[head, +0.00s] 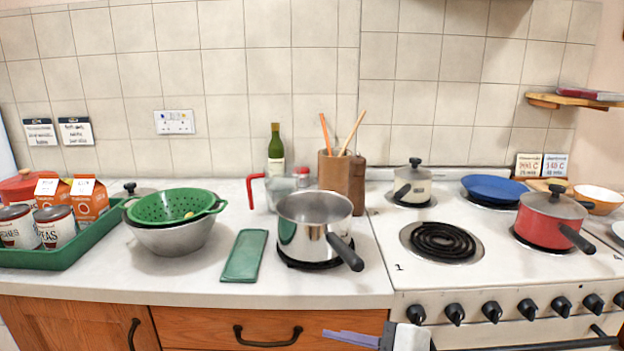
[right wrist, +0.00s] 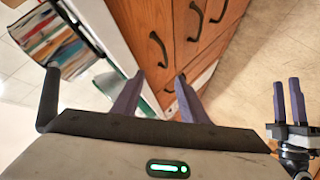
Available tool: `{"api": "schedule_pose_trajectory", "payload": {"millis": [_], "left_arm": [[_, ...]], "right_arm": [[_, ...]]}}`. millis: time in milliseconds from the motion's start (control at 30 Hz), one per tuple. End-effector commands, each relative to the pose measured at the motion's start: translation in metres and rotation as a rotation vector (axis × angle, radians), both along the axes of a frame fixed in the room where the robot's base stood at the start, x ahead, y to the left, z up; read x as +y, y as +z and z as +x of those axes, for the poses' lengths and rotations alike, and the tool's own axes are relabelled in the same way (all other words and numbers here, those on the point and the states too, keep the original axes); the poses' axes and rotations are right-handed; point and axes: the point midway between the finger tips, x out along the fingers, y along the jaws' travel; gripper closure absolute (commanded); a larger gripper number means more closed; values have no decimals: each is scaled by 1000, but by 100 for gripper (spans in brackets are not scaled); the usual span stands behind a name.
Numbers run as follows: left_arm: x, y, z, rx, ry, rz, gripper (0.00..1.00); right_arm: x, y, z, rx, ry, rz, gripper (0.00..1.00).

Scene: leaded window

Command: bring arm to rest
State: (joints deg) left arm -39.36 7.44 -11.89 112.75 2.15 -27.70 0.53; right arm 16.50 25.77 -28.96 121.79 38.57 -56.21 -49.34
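My right gripper (head: 330,334) shows at the bottom of the head view, in front of the cabinet drawers and below the worktop edge. Its purple fingers point left. In the right wrist view the same gripper (right wrist: 160,78) has its fingers apart with nothing between them. My left gripper (right wrist: 287,82) shows at the right of the right wrist view, over the pale floor. Its two purple fingers stand a little apart and hold nothing. It is not in the head view.
Wooden drawers (head: 220,325) with dark handles lie close to my right gripper. Above stand a steel saucepan (head: 300,229), a green mat (head: 245,255), a green colander (head: 172,205) in a bowl, and a green tray (head: 62,257). The stove (head: 480,283) is to the right.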

Motion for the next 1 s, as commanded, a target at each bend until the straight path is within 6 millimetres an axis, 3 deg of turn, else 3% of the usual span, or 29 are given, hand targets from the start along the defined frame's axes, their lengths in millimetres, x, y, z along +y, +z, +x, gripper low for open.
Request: {"api": "schedule_pose_trajectory", "payload": {"millis": [33, 167, 233, 400, 500, 600, 700, 1000], "left_arm": [[0, -1, -1, 2, 0, 0, 69], [0, -2, -1, 4, 0, 0, 69], [0, -2, -1, 4, 0, 0, 69], [0, -1, -1, 4, 0, 0, 69], [0, -1, -1, 4, 0, 0, 69], [0, -1, -1, 4, 0, 0, 69], [0, -1, -1, 3, 0, 0, 69], [0, 0, 0, 1, 1, 0, 69]], "right_arm": [[-5, -31, -6, 88, -87, 73, 61], [-28, -98, -23, 267, -325, 232, 61], [-43, -136, -41, 356, -456, 302, 61], [-83, -222, -107, 539, -756, 425, 61], [-101, -255, -146, 605, -886, 464, 61], [-113, -275, -174, 644, -969, 483, 61], [-119, -284, -189, 662, -1010, 492, 61], [-121, -286, -193, 667, -1022, 493, 61]]}}
